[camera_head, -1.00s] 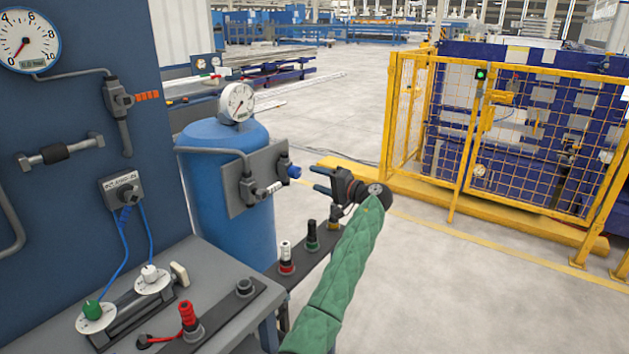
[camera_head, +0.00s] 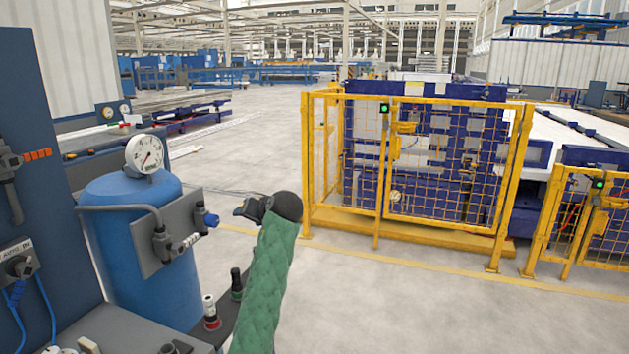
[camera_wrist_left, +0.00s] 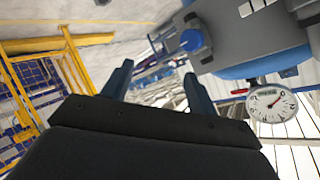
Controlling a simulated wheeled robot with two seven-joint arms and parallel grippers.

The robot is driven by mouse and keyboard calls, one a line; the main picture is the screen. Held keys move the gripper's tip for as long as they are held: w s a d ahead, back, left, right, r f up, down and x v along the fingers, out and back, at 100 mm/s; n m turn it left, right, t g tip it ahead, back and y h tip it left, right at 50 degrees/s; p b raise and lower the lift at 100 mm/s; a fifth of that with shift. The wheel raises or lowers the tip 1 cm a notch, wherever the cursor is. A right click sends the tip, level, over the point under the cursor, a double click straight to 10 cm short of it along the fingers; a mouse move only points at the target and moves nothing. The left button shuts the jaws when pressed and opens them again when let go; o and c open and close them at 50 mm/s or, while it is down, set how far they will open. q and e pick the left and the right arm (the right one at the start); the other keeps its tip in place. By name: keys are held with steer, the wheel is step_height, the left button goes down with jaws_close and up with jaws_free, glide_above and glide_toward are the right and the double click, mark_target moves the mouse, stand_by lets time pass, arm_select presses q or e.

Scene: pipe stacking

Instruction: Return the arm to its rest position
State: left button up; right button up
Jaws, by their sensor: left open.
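My left arm, in a green quilted sleeve (camera_head: 266,280), rises from the bottom of the head view. Its dark gripper (camera_head: 246,209) points left, toward the blue tank's valve panel, and is seen nearly edge-on. In the left wrist view the gripper (camera_wrist_left: 158,86) shows two blue-grey fingers spread apart with nothing between them. The fingers are apart from the blue-capped fitting (camera_head: 211,220), which also shows beyond them in the wrist view (camera_wrist_left: 190,40). My right gripper is in neither view.
The blue tank (camera_head: 140,280) with a round gauge (camera_head: 144,154) and grey valve panel (camera_head: 168,240) stands left of the arm. A bench with black and red-white fittings (camera_head: 211,312) lies below. A yellow fence (camera_head: 440,180) stands behind right. Open floor (camera_head: 400,310) lies right.

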arm_select(q)
steer(key=s+d+f+m+h+p, duration=0.1)
steer(key=s+d+f+h, duration=0.15)
steer(key=s+f, duration=0.45)
steer(key=s+d+f+m+h, duration=0.15)
steer(key=s+h, duration=0.25)
steer(key=s, duration=0.6)
steer(key=s+d+f+h+p, duration=0.1)
steer(key=s+d+f+h, duration=0.15)
steer(key=s+f, duration=0.5)
steer(key=s+f+g, duration=0.2)
steer(key=s+f, duration=0.4)
steer(key=s, duration=0.6)
steer(key=s+a+f+g+p, duration=0.1)
steer(key=s+f+g, duration=0.1)
steer(key=s+f, duration=0.5)
steer(key=s+a+f+g+h+p, duration=0.1)
steer(key=s+f+g, duration=0.2)
steer(key=s, duration=1.5)
step_height(320, 180, down, 4)
steer(key=shift+r, duration=0.25)
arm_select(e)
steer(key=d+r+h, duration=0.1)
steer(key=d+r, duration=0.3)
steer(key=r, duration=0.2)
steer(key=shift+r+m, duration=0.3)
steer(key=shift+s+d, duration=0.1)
arm_select(q)
steer(key=shift+p, duration=0.3)
